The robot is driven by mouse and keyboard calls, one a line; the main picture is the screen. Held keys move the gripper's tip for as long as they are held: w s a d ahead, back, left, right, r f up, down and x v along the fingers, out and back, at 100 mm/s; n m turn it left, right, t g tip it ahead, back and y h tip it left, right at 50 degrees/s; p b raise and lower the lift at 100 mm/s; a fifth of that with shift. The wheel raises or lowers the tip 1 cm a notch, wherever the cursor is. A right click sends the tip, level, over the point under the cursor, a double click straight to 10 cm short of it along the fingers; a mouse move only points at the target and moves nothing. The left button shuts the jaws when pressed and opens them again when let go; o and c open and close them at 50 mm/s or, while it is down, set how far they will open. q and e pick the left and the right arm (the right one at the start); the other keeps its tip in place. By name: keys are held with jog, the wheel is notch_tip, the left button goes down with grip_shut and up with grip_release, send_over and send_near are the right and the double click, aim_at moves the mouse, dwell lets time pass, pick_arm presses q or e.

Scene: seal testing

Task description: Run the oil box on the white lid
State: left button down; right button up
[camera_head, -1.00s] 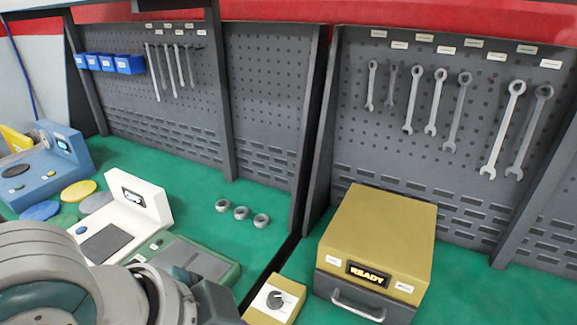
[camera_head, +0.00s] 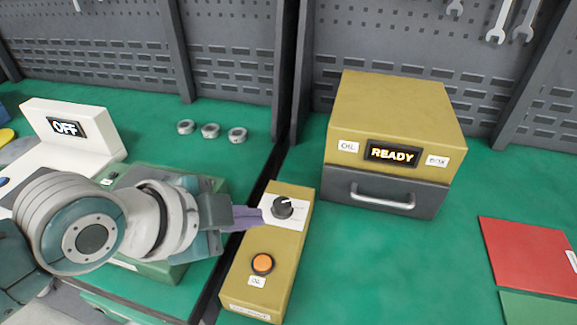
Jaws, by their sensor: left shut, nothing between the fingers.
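The yellow oil box (camera_head: 392,115) stands on the green bench right of centre. Its display reads READY, and its grey drawer (camera_head: 385,190) with a bar handle looks closed. In front of it to the left is a yellow control box (camera_head: 240,275) with a dark knob (camera_head: 282,207) and an orange button (camera_head: 262,264). My left gripper (camera_head: 257,216) is shut and empty, its purple-grey fingertips at the left side of the knob; I cannot tell whether they touch it. I see no white lid that I can make out. My right gripper is out of view.
A white device (camera_head: 75,135) with an OFF display stands at the left. Three metal rings (camera_head: 210,130) lie near the back. A green box (camera_head: 170,270) is partly under my left arm. Red (camera_head: 530,255) and green mats lie at the right. Pegboards line the back.

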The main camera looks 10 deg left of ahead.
pick_arm(q)
jog(key=shift+f, duration=0.1)
jog(key=b, duration=0.8)
send_over(256, 266)
notch_tip(256, 266, down, 8)
jog(key=shift+r, duration=0.2)
jog(key=shift+f, duration=0.5)
jog(key=shift+f+b, duration=0.1)
jog(key=shift+b, duration=0.25)
dwell(0.8)
jog(key=shift+f, duration=0.35)
jog(key=shift+f+b, duration=0.35)
jog(key=shift+b, duration=0.05)
dwell(0.5)
jog(key=shift+r+p, duration=0.85)
jog(key=shift+p, duration=0.1)
